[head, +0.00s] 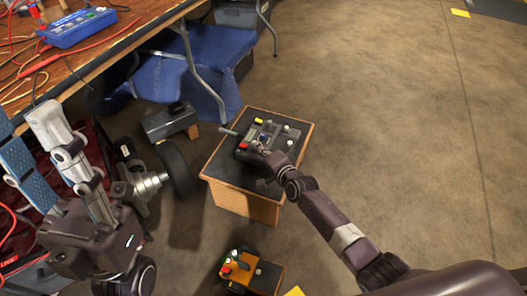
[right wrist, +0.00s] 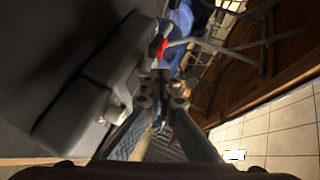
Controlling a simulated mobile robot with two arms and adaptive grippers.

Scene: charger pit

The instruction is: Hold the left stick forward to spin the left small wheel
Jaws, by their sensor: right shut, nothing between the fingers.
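A dark control box (head: 270,135) with a yellow button, a red button and pale-tipped knobs sits on a black-topped wooden stand (head: 245,204). A grey bar (head: 230,132) juts from its left side. My right gripper (head: 258,149) is at the box's near edge; its fingers converge, shut and empty, in the right wrist view (right wrist: 161,100). The grey casing beside them has a pale knob (right wrist: 116,115). I cannot tell which control is the left stick, or whether the fingers touch it. A black wheel (head: 178,168) stands left of the stand. My left gripper (head: 30,128) is open, with its fingers apart.
A wooden table (head: 135,38) with red cables and a blue case (head: 75,28) is at upper left. A blue cloth (head: 205,75) hangs below it. The floor at right is clear.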

